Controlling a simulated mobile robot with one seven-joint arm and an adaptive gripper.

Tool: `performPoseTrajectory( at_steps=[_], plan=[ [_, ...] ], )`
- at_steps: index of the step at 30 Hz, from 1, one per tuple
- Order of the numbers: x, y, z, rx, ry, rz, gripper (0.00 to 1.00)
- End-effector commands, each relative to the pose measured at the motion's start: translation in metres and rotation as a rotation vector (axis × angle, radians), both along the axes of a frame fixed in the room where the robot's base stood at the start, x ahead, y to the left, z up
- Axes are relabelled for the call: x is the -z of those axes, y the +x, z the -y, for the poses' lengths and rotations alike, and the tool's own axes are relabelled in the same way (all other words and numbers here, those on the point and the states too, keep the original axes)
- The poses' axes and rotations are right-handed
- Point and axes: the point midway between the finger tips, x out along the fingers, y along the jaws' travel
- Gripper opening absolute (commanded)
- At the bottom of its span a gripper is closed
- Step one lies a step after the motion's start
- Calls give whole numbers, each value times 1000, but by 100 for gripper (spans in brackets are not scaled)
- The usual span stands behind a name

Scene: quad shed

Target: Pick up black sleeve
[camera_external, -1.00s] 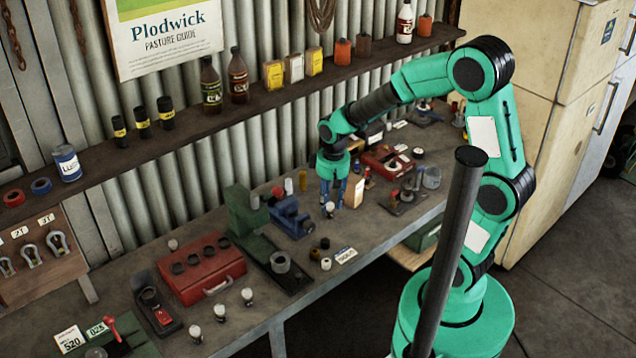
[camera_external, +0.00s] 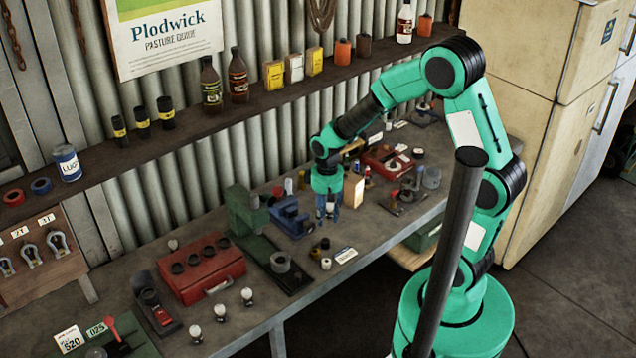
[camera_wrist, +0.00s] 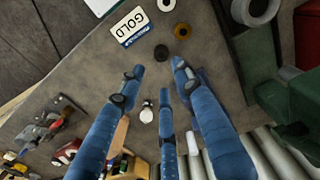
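The black sleeve (camera_external: 325,243) stands on the bench, beside a brass-coloured ring (camera_external: 315,254) and a white ring (camera_external: 326,264). In the wrist view, the black sleeve (camera_wrist: 161,52) lies just beyond the fingertips, with the brass ring (camera_wrist: 182,31) close by and the white ring (camera_wrist: 166,4) at the top edge. My gripper (camera_external: 326,214) is above the bench, behind the sleeve in the external view. In the wrist view, its three blue fingers (camera_wrist: 158,78) are spread apart with nothing between their tips.
A GOLD card (camera_external: 345,254) lies right of the rings. A green stand with a grey ring (camera_external: 280,262) and a blue vise (camera_external: 290,218) are to the left. A small white-topped piece (camera_wrist: 146,113) is between the fingers' lengths in the wrist view, below them.

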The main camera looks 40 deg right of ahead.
Motion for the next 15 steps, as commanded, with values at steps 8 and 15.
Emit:
performPoseTrajectory(
  at_steps=[8,15],
  plan=[
    [44,0,0,0,0,-2,34],
    [60,0,0,0,0,0,34]
  ],
)
